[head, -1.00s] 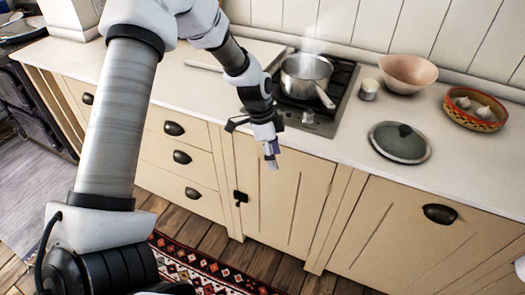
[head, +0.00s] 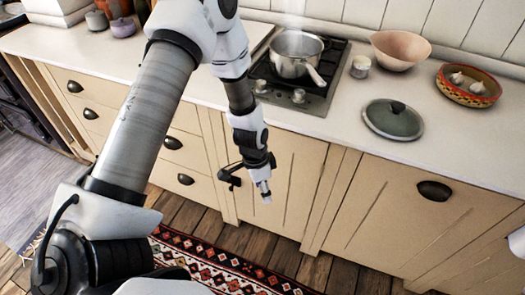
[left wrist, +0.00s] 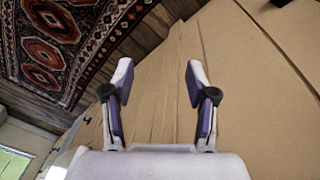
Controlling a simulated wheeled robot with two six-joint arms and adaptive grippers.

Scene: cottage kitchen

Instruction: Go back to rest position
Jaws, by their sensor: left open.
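My left gripper (head: 265,194) hangs in front of the cream cabinet doors, below the counter edge, in the head view. In the left wrist view its two fingers (left wrist: 158,85) stand apart with nothing between them, facing the cabinet front. My right gripper is not seen.
On the counter (head: 330,150) are a steaming pot (head: 296,58) on the hob (head: 318,98), a small jar (head: 361,66), a pink bowl (head: 400,50), a lid (head: 393,120) and a patterned dish (head: 468,92) with garlic. A patterned rug (head: 225,268) lies on the wooden floor.

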